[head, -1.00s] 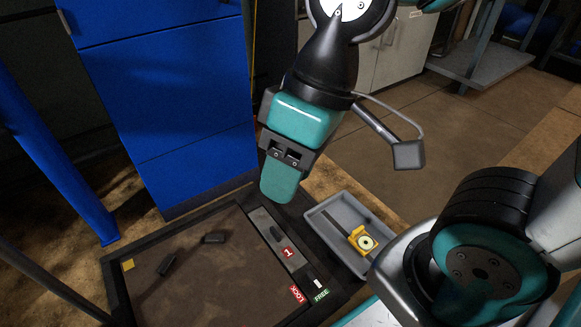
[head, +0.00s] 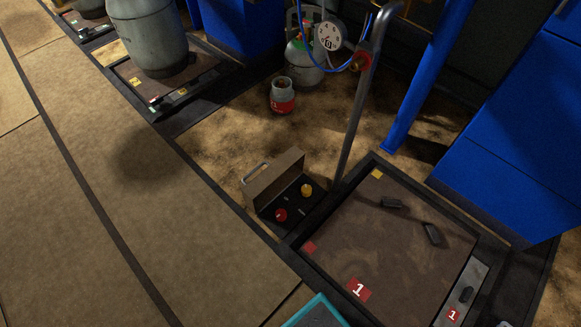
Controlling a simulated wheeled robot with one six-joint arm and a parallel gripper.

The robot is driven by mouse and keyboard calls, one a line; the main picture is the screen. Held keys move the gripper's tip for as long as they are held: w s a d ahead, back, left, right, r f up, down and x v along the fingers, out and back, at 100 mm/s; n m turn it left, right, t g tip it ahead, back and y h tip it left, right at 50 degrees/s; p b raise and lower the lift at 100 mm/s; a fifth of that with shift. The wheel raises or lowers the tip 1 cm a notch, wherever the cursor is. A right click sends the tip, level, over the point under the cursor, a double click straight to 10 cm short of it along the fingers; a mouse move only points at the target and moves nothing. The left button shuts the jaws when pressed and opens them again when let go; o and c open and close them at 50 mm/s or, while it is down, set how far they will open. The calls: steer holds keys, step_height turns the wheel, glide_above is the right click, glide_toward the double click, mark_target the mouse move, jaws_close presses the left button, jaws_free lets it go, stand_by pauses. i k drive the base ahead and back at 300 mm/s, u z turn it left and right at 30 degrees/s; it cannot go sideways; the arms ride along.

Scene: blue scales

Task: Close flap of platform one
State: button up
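Platform one (head: 395,245) is a brown, dark-framed scale plate at the lower right, with a red "1" label (head: 358,289) near its front edge. A grey strip (head: 478,281) runs along its right side, with a black handle (head: 466,294) and a second red "1" label (head: 453,315). The strip seems to lie about level with the frame; I cannot tell whether it is the flap or how it is set. Its near end is cut off by the picture. My gripper is out of view.
An open case (head: 275,190) with red and yellow knobs stands left of the platform, beside a grey pole (head: 355,115). A blue post (head: 425,80) and blue cabinet (head: 510,130) stand behind. Another platform (head: 150,85) bears a large grey cylinder (head: 150,35). The left floor is clear.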

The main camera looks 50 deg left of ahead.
mark_target(257, 194)
steer(key=z, duration=2.45)
steer(key=k, duration=2.15)
steer(key=u, duration=2.65)
steer(key=i, duration=0.5)
steer(key=u, duration=0.05)
